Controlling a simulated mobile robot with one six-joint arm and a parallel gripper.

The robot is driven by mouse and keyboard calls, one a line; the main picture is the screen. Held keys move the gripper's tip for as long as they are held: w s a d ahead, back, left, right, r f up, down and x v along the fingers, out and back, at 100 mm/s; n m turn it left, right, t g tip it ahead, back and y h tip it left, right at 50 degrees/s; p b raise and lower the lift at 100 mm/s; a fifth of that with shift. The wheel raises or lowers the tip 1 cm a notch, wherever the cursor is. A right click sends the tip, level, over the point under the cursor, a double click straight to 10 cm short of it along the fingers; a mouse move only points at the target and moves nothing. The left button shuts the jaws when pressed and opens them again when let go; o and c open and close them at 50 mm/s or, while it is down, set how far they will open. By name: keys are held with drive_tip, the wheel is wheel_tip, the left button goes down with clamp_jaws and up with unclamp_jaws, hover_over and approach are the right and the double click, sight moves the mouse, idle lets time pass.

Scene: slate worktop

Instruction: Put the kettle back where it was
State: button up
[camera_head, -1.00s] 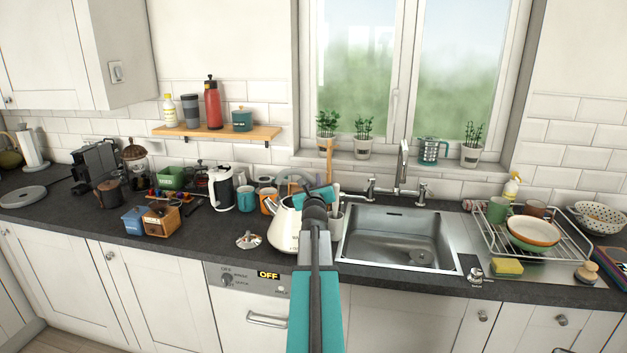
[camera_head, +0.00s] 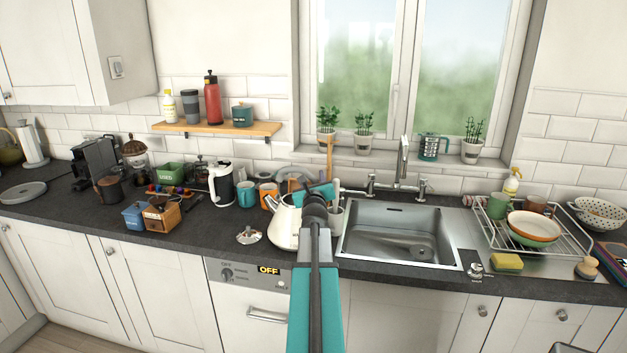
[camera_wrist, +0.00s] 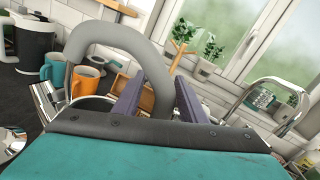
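The kettle (camera_head: 282,228) is cream with a grey arched handle and stands upright on the worktop, left of the sink. My gripper (camera_head: 314,190) is at its right, over the handle side, and hides part of it in the head view. In the wrist view the grey handle (camera_wrist: 110,32) arches up and comes down by the fingers. My gripper (camera_wrist: 161,88) has its two purple fingers apart, with the handle's near limb showing between them. A firm grip is not visible. The kettle body is mostly hidden there.
The sink (camera_head: 400,235) lies right of the kettle. A teal mug (camera_head: 246,194) and an orange mug (camera_head: 268,195) stand close behind it. A shiny metal item (camera_head: 249,236) lies at its left. Bare worktop (camera_head: 205,240) shows further left.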

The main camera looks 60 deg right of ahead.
drive_tip(key=shift+a+r, duration=0.1)
drive_tip(key=b+v, duration=0.2)
drive_tip(key=v, duration=0.7)
drive_tip(key=shift+a, duration=0.2)
idle(0.3)
drive_tip(key=shift+s, duration=0.1)
drive_tip(key=b+v, duration=0.2)
drive_tip(key=b, duration=0.3)
drive_tip(key=shift+b, duration=0.35)
drive_tip(key=shift+s+a+b, duration=0.15)
drive_tip(key=shift+b, duration=0.35)
drive_tip(key=shift+s, duration=0.1)
idle(0.5)
